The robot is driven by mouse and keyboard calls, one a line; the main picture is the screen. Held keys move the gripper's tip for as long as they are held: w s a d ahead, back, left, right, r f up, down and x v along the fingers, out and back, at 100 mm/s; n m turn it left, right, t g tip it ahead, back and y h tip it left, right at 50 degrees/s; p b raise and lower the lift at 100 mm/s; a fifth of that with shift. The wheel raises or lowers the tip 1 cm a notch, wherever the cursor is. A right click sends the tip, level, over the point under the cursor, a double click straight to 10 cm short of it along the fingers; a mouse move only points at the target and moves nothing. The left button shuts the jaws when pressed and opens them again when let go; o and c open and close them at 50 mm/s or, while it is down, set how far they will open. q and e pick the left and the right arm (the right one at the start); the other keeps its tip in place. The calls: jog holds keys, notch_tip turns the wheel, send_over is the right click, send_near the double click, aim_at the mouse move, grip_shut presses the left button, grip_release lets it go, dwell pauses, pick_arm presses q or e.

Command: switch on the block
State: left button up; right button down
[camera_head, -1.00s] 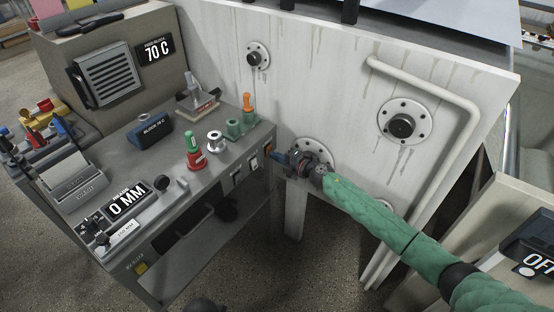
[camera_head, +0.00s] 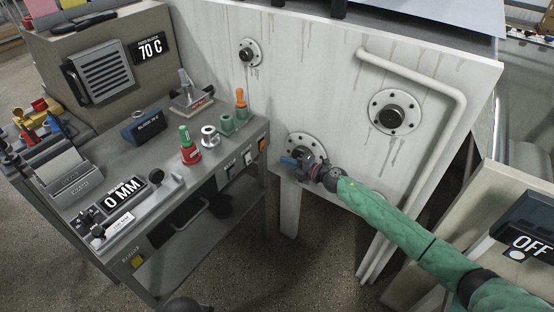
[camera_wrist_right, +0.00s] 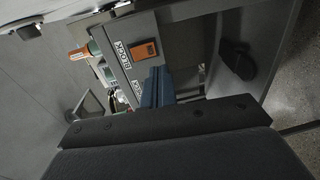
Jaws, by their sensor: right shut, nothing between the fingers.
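The block switch (camera_wrist_right: 145,49) is an orange rocker beside a BLOCK label in the right wrist view. In the head view this orange switch (camera_head: 262,145) is at the right end of the bench's front panel. My right gripper (camera_head: 287,160) has blue fingers, shut and empty, a little to the right of the switch with a gap between. The fingers (camera_wrist_right: 158,87) also show just below the switch in the right wrist view. A dark blue block (camera_head: 146,128) with a small display stands on the bench; its digits are too small to read surely. My left gripper is not in view.
The grey bench (camera_head: 130,241) carries a red-and-green bottle (camera_head: 189,148), a metal spool and other tools. A white panel (camera_head: 310,80) with round flanges stands behind my right arm. An OFF display (camera_head: 530,246) is at right.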

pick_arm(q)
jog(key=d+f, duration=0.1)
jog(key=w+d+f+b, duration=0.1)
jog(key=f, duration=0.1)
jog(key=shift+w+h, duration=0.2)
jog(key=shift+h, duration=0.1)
pick_arm(e)
jog(key=s+d+f, duration=0.1)
jog(key=s+d, duration=0.2)
jog(key=d, duration=0.2)
jog(key=shift+s, duration=0.2)
jog(key=shift+d, duration=0.1)
jog(key=shift+f, duration=0.1)
